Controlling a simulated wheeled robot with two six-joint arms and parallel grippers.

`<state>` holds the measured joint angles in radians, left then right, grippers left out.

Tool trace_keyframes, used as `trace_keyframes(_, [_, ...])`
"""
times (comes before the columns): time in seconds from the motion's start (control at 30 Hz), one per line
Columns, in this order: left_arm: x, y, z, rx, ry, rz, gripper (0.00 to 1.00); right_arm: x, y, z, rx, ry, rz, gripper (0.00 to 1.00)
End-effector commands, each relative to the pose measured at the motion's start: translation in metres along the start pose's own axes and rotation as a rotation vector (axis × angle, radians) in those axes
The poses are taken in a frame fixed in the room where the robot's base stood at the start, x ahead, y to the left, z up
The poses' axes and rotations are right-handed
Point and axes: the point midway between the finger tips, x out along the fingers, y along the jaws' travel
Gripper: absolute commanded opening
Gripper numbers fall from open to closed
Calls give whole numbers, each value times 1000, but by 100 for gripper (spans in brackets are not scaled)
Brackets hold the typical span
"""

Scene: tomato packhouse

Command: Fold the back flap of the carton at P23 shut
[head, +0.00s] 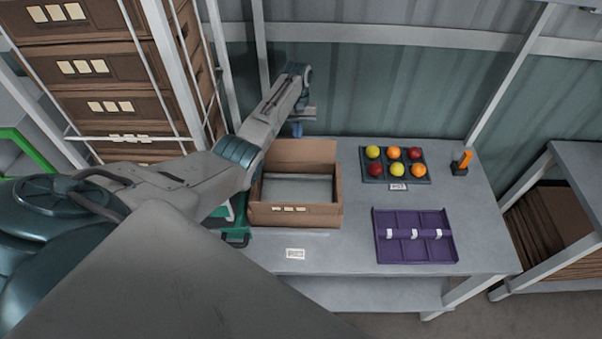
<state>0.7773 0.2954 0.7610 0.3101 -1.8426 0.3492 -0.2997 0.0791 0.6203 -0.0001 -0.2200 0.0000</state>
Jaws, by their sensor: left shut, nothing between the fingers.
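A brown open carton (325,214) stands on the grey table, behind a small white label (295,253) whose print is too small to read surely. Its back flap (305,153) stands up at the far side. The carton's inside looks grey and I see no fruit in it. My left arm reaches in from the left and covers the carton's left side. My left gripper (297,130) is shut and empty, beyond the top edge of the back flap, pointing down. I cannot tell whether it touches the flap. My right gripper is not in view.
A dark tray (397,181) with several red, orange and yellow tomatoes stands right of the carton. A purple divided tray (415,255) lies nearer the front. An orange-and-black tool (461,163) stands at the table's right. A green item (237,235) sits left of the carton. A rack of cartons (110,68) stands back left.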

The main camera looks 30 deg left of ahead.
Motion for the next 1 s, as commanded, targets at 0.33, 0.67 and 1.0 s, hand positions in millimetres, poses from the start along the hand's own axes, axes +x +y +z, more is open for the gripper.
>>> trace_keyframes(0.33, [7, 0, 21, 0, -1, 0, 0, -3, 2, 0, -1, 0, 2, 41])
trace_keyframes(0.67, [13, 0, 40, 0, 0, 0, 0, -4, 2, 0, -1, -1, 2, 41])
trace_keyframes(1.0, [18, 0, 57, 0, -1, 0, 0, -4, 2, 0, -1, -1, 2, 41])
